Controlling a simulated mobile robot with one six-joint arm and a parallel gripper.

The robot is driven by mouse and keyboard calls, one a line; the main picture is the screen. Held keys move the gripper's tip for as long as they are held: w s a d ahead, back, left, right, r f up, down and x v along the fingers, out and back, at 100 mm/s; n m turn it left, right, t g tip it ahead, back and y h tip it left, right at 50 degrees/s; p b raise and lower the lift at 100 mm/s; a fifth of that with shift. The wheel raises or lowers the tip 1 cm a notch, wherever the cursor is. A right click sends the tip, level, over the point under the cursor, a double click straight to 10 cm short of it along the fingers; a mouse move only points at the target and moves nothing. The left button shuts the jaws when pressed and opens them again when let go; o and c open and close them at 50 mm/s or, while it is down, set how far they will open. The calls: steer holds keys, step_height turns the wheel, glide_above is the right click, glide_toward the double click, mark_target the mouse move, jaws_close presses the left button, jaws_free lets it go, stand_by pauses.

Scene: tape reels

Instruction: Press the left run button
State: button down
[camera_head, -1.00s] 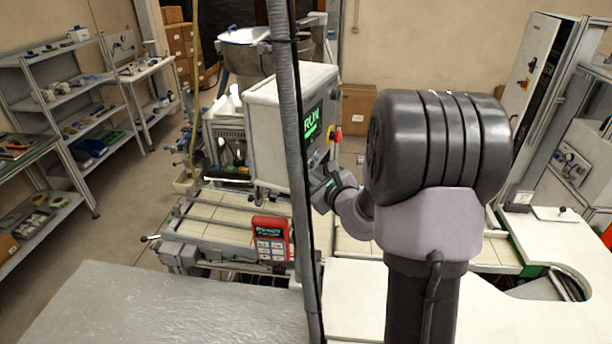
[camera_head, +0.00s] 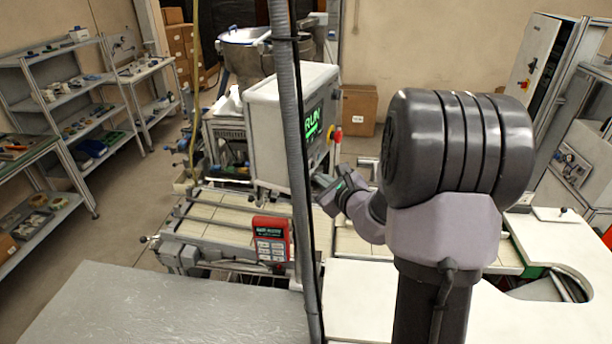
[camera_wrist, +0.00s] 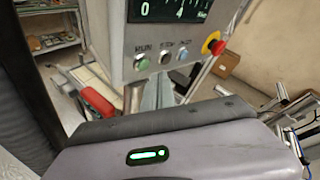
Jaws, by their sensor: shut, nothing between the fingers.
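A red handheld unit (camera_head: 270,240) stands on the conveyor (camera_head: 225,215) left of my arm. A grey vertical hose (camera_head: 292,170) crosses the head view in front of the box. Shelves (camera_head: 60,110) stand at the left. A cardboard box (camera_head: 357,110) is on the floor behind.

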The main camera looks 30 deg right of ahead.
steer(key=shift+s+d, duration=0.65)
steer(key=shift+s, duration=0.25)
steer(key=shift+s+d, duration=0.65)
steer(key=shift+s, duration=0.25)
